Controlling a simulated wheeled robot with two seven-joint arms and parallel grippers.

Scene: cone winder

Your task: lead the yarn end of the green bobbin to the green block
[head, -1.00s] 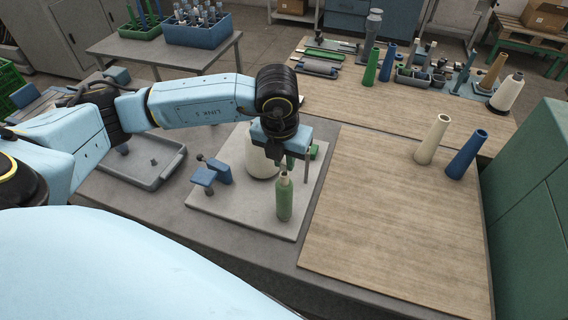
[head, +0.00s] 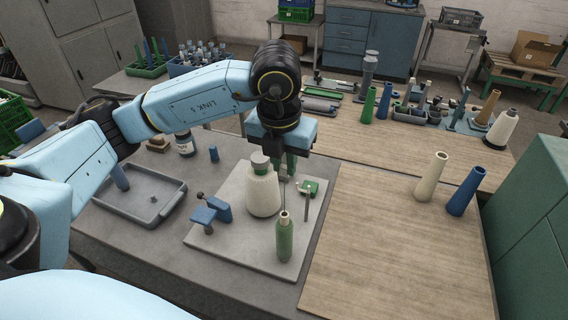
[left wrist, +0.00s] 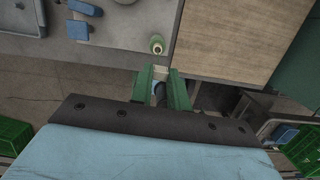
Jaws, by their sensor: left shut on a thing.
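The green bobbin (head: 284,241) stands upright near the front of the pale grey plate (head: 238,248); it also shows in the left wrist view (left wrist: 157,45). A thin green strand (head: 284,196) rises from its top towards my left gripper (head: 287,172). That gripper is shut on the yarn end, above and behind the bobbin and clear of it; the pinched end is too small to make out. The green block (head: 307,187) sits on the plate's right side, just right of and below the gripper in the head view. My right gripper is out of view.
A cream cone (head: 262,192) stands on the plate left of the strand, with blue clamp-like parts (head: 204,216) further left. A grey tray (head: 150,213) is at the left. The wooden board (head: 390,240) to the right is mostly clear, with two tubes (head: 462,192) at its far right.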

